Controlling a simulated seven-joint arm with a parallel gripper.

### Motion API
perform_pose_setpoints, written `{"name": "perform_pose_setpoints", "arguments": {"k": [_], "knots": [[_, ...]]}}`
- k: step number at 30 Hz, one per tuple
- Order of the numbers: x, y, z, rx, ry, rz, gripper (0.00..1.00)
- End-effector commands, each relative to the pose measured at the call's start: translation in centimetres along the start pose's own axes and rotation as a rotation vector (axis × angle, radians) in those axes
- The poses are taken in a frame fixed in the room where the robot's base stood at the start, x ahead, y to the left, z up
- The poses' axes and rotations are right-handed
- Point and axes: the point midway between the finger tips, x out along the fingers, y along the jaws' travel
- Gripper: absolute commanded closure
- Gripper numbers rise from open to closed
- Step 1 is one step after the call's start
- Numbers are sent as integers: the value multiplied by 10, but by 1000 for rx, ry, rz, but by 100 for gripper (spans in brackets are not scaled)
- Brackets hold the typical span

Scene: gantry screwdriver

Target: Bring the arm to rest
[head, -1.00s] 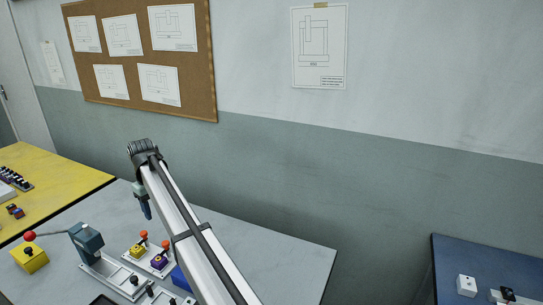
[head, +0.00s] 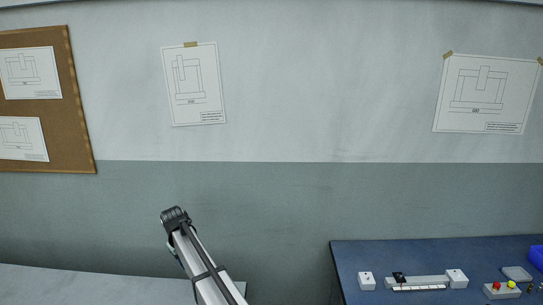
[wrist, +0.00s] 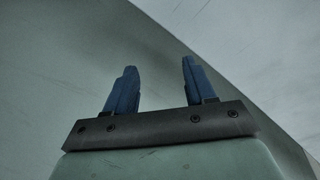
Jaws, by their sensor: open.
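My gripper (wrist: 159,66) is open in the wrist view. In the head view my arm (head: 208,270) rises from the bottom edge, left of the middle. The gripper end is mostly hidden behind the arm there, with only a sliver of green and blue showing. No task object is in or touching the fingers.
A pale grey table (head: 90,285) lies at the lower left. A blue table (head: 350,260) at the right holds a small white block (head: 366,281), a rail fixture (head: 420,283) and a button box (head: 501,290). A gap separates the tables. Papers hang on the wall behind.

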Motion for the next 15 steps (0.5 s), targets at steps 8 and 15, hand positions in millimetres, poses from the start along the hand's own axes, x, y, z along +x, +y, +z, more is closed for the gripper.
{"name": "perform_pose_setpoints", "arguments": {"k": [8,15], "knots": [[64,138,82,185,-8,87,46],[145,184,183,297,-74,93,46]]}}
